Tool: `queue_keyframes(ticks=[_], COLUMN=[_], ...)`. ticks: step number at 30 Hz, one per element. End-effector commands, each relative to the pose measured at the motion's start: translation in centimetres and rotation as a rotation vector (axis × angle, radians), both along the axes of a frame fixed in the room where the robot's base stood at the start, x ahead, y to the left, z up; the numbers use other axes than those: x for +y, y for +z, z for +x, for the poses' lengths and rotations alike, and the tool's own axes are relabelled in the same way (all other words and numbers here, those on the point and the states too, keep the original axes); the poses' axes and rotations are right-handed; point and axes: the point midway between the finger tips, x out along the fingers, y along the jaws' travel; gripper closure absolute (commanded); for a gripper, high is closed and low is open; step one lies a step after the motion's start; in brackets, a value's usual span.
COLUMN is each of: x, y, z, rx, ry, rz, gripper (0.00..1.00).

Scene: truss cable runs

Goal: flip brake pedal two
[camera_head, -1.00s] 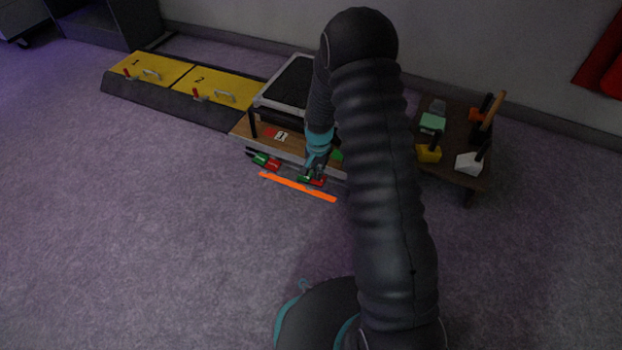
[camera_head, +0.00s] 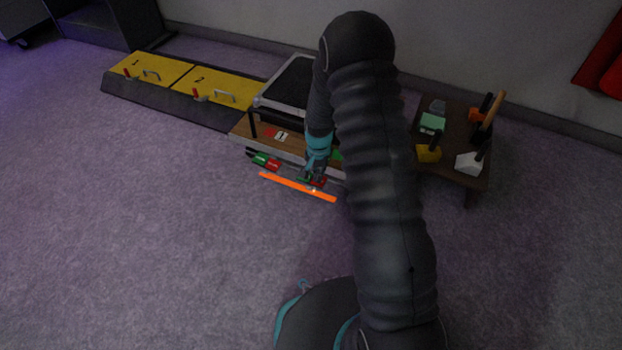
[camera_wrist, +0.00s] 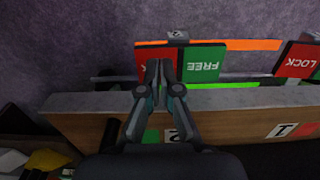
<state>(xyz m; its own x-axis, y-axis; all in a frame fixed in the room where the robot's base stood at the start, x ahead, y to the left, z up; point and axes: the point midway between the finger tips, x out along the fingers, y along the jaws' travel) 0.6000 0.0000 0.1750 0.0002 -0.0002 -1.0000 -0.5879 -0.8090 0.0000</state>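Brake pedal two (camera_wrist: 203,64) is a two-part plate in the wrist view, with a green FREE half on the right and a red half on the left. A small tag marked 2 (camera_wrist: 177,35) sits above its middle. My gripper (camera_wrist: 159,66) has its fingertips together in front of the red half, covering most of that half's lettering. I cannot tell whether they touch it. In the head view my gripper (camera_head: 313,182) is low at the front of the bench, with red of pedal two (camera_head: 322,182) beside it. Brake pedal one (camera_head: 265,161) is to the left.
Pedal one's red LOCK half (camera_wrist: 298,60) is at the wrist view's right. An orange bar (camera_head: 298,187) lies in front of the pedals. The wooden bench (camera_head: 262,138) is behind them. A tool table (camera_head: 459,178) stands right. The floor in front is clear.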

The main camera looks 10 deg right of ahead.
Motion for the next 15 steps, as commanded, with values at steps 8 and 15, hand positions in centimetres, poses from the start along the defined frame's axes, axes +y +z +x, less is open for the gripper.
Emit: queue_keyframes(ticks=[8, 15], x=[0.0, 0.0], y=[-0.3, 0.7], z=[0.0, 0.0], rx=[0.0, 0.0], ry=[0.0, 0.0], rz=[0.0, 0.0], gripper=[1.0, 1.0])
